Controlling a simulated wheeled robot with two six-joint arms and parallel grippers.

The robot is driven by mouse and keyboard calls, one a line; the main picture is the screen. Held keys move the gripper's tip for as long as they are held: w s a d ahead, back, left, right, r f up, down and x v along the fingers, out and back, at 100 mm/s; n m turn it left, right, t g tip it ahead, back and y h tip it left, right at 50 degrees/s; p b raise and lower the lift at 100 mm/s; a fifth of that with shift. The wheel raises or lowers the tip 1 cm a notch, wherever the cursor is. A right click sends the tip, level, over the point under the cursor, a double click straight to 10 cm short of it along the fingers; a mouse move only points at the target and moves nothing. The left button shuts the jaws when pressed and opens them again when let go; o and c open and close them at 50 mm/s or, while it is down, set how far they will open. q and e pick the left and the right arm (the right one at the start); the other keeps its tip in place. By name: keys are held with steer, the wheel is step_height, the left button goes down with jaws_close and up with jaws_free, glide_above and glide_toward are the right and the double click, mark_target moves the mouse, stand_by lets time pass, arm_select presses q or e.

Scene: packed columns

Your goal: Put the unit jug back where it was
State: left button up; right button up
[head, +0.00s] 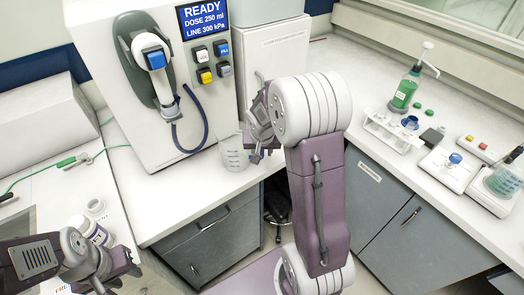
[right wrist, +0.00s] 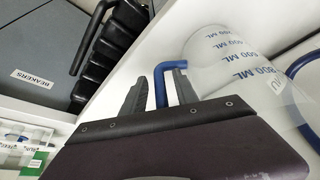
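The unit jug (head: 234,157) is a clear beaker-like vessel with blue markings, standing on the white counter by the machine's lower right corner. In the right wrist view the jug (right wrist: 235,62) shows "800 ML" print and a blue handle (right wrist: 160,85). My right gripper (head: 253,120) is beside the jug; in its wrist view its fingers (right wrist: 158,90) are apart, with part of the handle between them and a gap visible. My left gripper (head: 118,278) is at the lower left, fingers apart and empty, near a white labelled bottle (head: 97,232).
The dosing machine (head: 205,75) reads "READY, DOSE 250 ml, LINE 300 kPa", with a nozzle and blue hose (head: 190,150). On the right counter are a green pump bottle (head: 405,90), a tube rack (head: 390,132) and button boxes (head: 447,168). A "BEAKERS" drawer (right wrist: 35,75) lies below.

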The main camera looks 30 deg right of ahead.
steer(key=shift+r, duration=0.15)
steer(key=shift+r+p, duration=0.3)
steer(key=shift+r, duration=0.05)
steer(key=v, duration=1.2)
steer(key=s+a+f+n+g+y, duration=0.2)
steer(key=s+a+f+n, duration=0.3)
steer(key=s+a+f, duration=0.5)
step_height(320, 180, down, 2)
steer(key=s+p, duration=0.1)
steer(key=s, duration=0.1)
steer(key=shift+s+a+n+g, duration=0.3)
steer(key=shift+a+n+g, duration=0.05)
steer(key=shift+n+g, duration=0.05)
steer(key=shift+f, duration=0.1)
